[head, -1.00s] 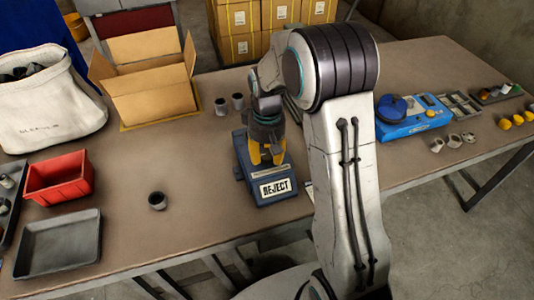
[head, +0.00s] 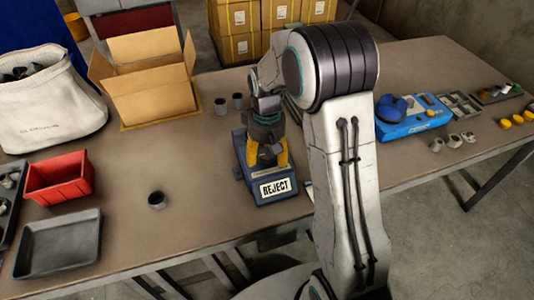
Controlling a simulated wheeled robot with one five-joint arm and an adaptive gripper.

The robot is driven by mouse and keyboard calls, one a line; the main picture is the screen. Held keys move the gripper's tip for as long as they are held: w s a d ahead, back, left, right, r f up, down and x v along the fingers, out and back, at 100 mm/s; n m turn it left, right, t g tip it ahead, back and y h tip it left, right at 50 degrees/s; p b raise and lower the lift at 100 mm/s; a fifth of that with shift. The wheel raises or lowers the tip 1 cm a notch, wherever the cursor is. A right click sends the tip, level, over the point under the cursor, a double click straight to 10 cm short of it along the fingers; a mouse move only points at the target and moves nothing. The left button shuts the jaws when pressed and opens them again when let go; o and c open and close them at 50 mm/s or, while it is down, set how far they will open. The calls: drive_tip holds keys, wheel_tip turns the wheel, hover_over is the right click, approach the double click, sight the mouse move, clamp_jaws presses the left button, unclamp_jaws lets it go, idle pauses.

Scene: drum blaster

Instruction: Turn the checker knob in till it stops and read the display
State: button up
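The checker (head: 264,196) is a dark blue box on the table, with a display on its front that reads "REJECT" in black letters on white. My gripper (head: 267,160) points down over the top of the checker, with its yellow fingers around the spot where the knob would be. The knob itself is hidden behind the fingers and my arm. I cannot tell whether the fingers are closed on it.
A red bin (head: 59,180), a grey tray (head: 58,245) and a lone dark cup-like part (head: 157,200) are at left. An open cardboard box (head: 150,80) and a white sack (head: 48,100) stand behind.

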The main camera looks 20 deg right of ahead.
sight(267, 154)
wheel_tip(267, 154, up, 12)
idle(0.9)
